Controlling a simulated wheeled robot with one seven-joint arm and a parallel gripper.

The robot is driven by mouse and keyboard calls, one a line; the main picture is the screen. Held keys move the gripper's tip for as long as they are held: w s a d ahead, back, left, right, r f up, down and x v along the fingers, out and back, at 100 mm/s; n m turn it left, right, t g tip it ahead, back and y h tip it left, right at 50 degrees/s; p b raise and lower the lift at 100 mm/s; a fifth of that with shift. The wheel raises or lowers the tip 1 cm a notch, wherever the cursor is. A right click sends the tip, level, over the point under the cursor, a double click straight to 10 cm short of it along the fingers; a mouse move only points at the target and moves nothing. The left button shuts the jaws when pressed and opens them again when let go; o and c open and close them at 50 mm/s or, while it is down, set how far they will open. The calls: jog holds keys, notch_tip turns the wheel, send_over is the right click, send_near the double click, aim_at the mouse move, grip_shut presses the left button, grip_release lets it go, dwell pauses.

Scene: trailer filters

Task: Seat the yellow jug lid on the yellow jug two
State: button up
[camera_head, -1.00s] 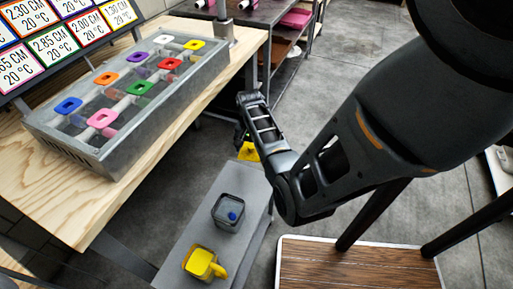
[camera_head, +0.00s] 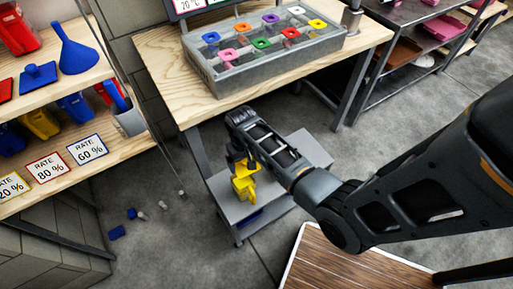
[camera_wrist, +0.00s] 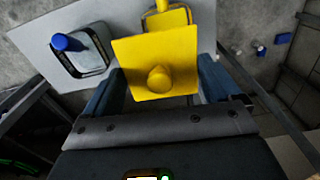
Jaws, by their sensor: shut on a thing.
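My gripper (camera_head: 241,163) is shut on the yellow jug lid (camera_wrist: 180,52), a square yellow plate with a round knob facing the wrist camera. In the wrist view the lid lies between the two dark fingers of my gripper (camera_wrist: 160,75). A yellow jug (camera_wrist: 168,18) shows just beyond the lid, with the lid covering part of it. In the head view the yellow jug (camera_head: 245,190) stands on the grey stand below my gripper. The lid and jug overlap there, so I cannot tell whether they touch.
A grey jug with a blue part (camera_wrist: 78,48) stands on the same grey stand (camera_head: 310,150). Shelves with blue and red items are at left. Small blue objects (camera_head: 117,232) lie on the floor.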

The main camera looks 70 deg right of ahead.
aim_at(242, 168)
jog(key=shift+w+a+r+n, duration=0.15)
jog(key=shift+a+n, duration=0.15)
jog(key=shift+a, duration=0.6)
jog(key=shift+a+f, duration=0.1)
jog(key=shift+f, duration=0.1)
jog(key=shift+f+b, duration=2.15)
jog(key=shift+f, duration=0.1)
jog(key=shift+f, duration=0.6)
jog(key=shift+r+p, duration=0.25)
jog(key=shift+p, duration=0.25)
jog(key=shift+f, duration=0.15)
dwell(0.5)
jog(key=o, duration=0.7)
jog(key=shift+o, duration=0.2)
